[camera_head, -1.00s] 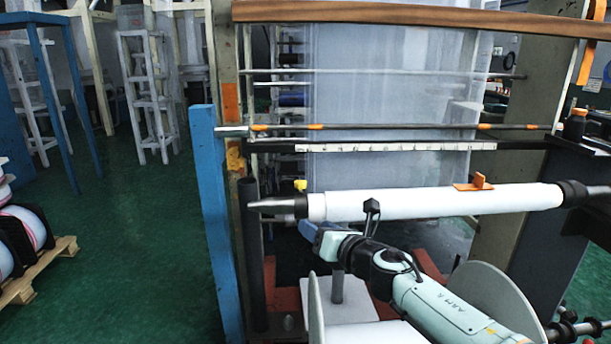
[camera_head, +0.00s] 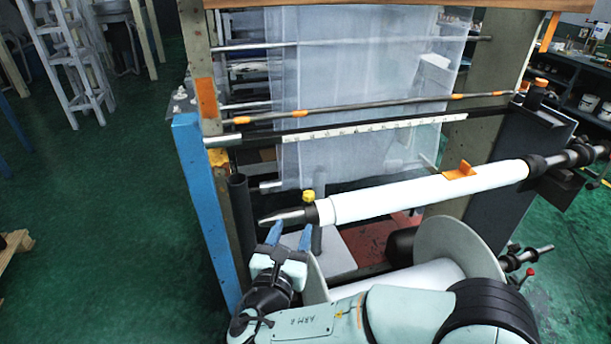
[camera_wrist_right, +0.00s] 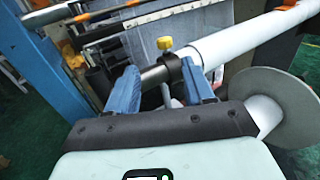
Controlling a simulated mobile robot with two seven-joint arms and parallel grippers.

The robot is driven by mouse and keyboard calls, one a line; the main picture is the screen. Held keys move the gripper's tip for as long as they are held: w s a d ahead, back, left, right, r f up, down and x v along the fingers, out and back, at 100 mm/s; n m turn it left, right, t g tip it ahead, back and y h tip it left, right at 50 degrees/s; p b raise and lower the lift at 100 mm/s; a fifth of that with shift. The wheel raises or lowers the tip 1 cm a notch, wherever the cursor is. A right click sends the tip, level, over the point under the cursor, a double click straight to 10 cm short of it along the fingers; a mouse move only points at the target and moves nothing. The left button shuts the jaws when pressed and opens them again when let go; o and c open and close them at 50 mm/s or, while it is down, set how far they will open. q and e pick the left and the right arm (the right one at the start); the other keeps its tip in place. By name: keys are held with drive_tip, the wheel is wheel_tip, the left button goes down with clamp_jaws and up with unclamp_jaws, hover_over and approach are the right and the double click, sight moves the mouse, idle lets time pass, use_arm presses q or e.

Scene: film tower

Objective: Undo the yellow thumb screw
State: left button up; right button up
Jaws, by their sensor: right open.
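The yellow thumb screw (camera_head: 309,196) sits on top of the black collar (camera_head: 325,211) at the left end of the white roll (camera_head: 420,193). In the right wrist view the yellow thumb screw (camera_wrist_right: 165,43) stands above the collar, beyond the fingertips. My right gripper (camera_head: 290,236) is just below and left of the collar, pointing up toward the shaft tip. Its two blue fingers (camera_wrist_right: 160,88) are apart with nothing gripped between them; the shaft shows past the gap. My left gripper is not in view.
An orange piece (camera_head: 460,171) sits on the roll's right part. A blue post (camera_head: 203,205) and a dark upright pipe (camera_head: 240,215) stand left of the shaft tip. A pale round disc (camera_head: 455,245) is below the roll.

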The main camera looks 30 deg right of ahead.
sight(308, 197)
drive_tip(key=p+x, duration=0.1)
drive_tip(key=x, duration=0.5)
drive_tip(key=p+x, duration=0.2)
drive_tip(key=x, duration=0.5)
drive_tip(key=shift+s+d, duration=0.2)
drive_tip(key=shift+s, duration=0.05)
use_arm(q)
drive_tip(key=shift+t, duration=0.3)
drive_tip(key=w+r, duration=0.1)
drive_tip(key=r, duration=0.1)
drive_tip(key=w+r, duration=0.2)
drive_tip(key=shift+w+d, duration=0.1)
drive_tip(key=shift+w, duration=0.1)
use_arm(e)
drive_tip(key=shift+c, duration=0.3)
drive_tip(key=shift+s, duration=0.1)
drive_tip(key=c, duration=0.9)
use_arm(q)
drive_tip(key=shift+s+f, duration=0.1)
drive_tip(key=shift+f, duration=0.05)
use_arm(e)
drive_tip(key=shift+o, duration=0.2)
